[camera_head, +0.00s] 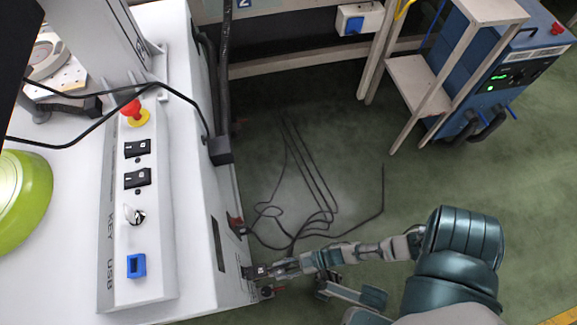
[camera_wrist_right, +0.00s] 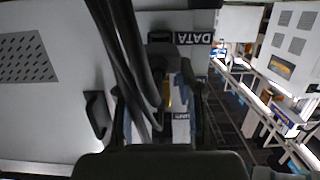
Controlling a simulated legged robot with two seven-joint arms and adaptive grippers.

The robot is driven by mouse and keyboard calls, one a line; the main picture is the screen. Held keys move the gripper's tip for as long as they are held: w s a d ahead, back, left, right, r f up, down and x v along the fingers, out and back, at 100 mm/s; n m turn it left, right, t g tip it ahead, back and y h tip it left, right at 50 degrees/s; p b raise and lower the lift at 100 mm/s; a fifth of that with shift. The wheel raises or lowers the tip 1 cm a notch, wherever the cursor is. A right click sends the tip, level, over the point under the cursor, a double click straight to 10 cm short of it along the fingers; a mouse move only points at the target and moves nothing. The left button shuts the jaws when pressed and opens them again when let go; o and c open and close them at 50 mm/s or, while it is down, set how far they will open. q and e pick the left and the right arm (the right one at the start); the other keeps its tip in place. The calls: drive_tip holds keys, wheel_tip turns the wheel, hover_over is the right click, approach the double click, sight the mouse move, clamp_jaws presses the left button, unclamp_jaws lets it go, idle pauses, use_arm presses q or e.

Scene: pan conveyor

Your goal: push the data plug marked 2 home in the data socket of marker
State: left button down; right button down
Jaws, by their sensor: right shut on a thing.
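My right gripper (camera_head: 263,270) reaches in from the right to the lower side of the white machine (camera_head: 205,215). In the right wrist view its fingers (camera_wrist_right: 158,90) are shut on a dark data plug (camera_wrist_right: 160,62), close to a white panel with a DATA label (camera_wrist_right: 195,38). Black cables (camera_wrist_right: 122,50) run down past the fingers on the left. The socket opening is hidden behind the plug and fingers. I cannot tell how deep the plug sits, and the mark on it is not readable. My left gripper is not in view.
Black cable (camera_head: 320,190) lies in loops on the green floor. The machine top carries a red stop button (camera_head: 131,108), black switches, a key and a blue USB port (camera_head: 136,265). A blue cabinet (camera_head: 490,75) and wooden stand (camera_head: 420,85) are at the back right.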

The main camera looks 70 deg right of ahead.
drive_tip(key=shift+w+a, duration=0.55)
drive_tip(key=shift+a, duration=0.05)
drive_tip(key=shift+w+a, duration=0.1)
drive_tip(key=shift+w, duration=0.2)
drive_tip(key=shift+r, duration=0.1)
idle(0.7)
drive_tip(key=shift+r+x, duration=0.15)
drive_tip(key=shift+x, duration=0.6)
drive_tip(key=shift+r+x, duration=0.2)
drive_tip(key=shift+x, duration=0.6)
idle(0.4)
drive_tip(key=c, duration=0.7)
unclamp_jaws()
drive_tip(key=shift+w, duration=0.1)
